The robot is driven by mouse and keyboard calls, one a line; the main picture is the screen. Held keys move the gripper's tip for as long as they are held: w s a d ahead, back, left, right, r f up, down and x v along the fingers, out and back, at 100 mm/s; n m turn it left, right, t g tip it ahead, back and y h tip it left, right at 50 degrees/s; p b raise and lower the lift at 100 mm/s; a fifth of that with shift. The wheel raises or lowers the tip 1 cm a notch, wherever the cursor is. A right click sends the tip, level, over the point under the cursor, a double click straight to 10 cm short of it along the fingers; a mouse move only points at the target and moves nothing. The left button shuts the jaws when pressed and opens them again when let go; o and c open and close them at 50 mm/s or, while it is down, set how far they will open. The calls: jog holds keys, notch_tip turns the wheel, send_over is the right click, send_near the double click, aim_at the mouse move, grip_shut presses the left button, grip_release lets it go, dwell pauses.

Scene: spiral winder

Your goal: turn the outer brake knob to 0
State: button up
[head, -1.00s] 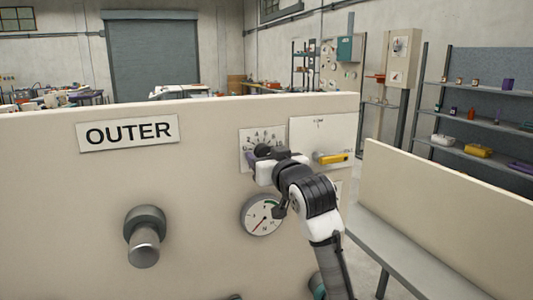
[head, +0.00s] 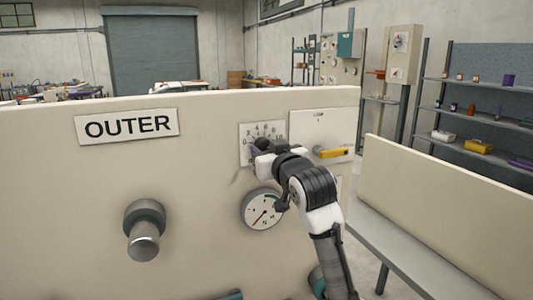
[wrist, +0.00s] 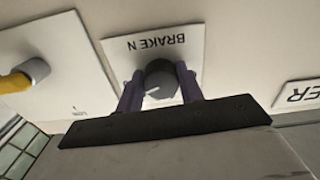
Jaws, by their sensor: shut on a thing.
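The outer brake knob (wrist: 161,80) is a dark round knob with a pale pointer mark. It sits on a white plate (wrist: 186,30) lettered "BRAKE N", upside down in the wrist view. My gripper (wrist: 160,88) has its two purple fingers on either side of the knob, shut on it. In the wrist view the mark points to the lower left. In the head view my gripper (head: 260,147) covers most of the knob, and only the upper numbers of the scale plate (head: 246,129) show. The pointer's reading cannot be told.
The OUTER sign (head: 126,126) is at the panel's upper left, above a protruding metal cylinder (head: 144,230). A round gauge (head: 262,209) lies just below my gripper. A yellow lever (head: 334,153) is close on the right. A low beige panel (head: 440,200) stands farther right.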

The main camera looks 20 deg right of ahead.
jog(key=n+b, duration=0.4)
jog(key=n, duration=0.5)
jog(key=n+b, duration=0.4)
jog(key=n, duration=0.5)
jog(key=shift+d+r+n, duration=0.2)
jog(key=shift+n, duration=0.1)
jog(key=n+b, duration=0.1)
jog(key=n, duration=0.2)
jog(key=shift+n, duration=0.3)
jog(key=n, duration=0.6)
jog(key=shift+a+r+n, duration=0.1)
jog(key=shift+r+n, duration=0.05)
jog(key=shift+n, duration=0.15)
jog(key=o, duration=1)
